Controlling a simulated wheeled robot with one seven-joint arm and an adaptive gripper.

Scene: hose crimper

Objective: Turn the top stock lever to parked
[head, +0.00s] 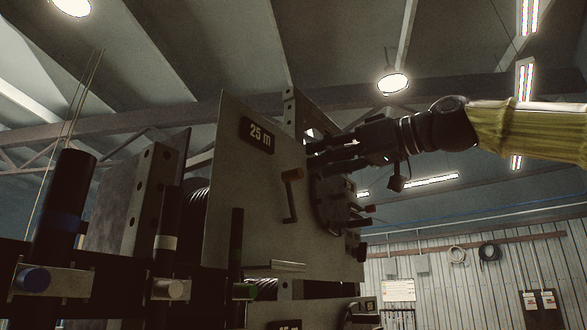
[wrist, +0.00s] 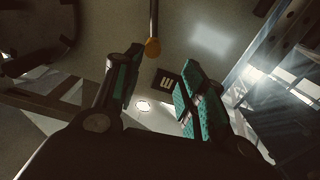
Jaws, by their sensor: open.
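A lever (head: 291,198) with an orange-brown knob is on the upper grey panel (head: 240,190), which bears a dark "25 m" sign (head: 258,134). The lever arm stands nearly upright with the knob at its upper end. My gripper (head: 318,158) is at the panel's upper right, apart from the knob and to its right. In the wrist view my gripper (wrist: 158,95) has its two teal-padded fingers spread, with nothing between them. The lever's orange knob (wrist: 152,47) shows beyond the gap between the fingers, hanging from a dark rod. A small dark label (wrist: 165,80) is partly hidden by the right finger.
Several dark-knobbed handles (head: 362,221) stick out at the panel's right side. Thick dark posts (head: 62,205) and a drilled metal upright (head: 147,195) stand at the left. Another panel (head: 320,314) shows below. The room is open to the right, up to a far wall (head: 455,280).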

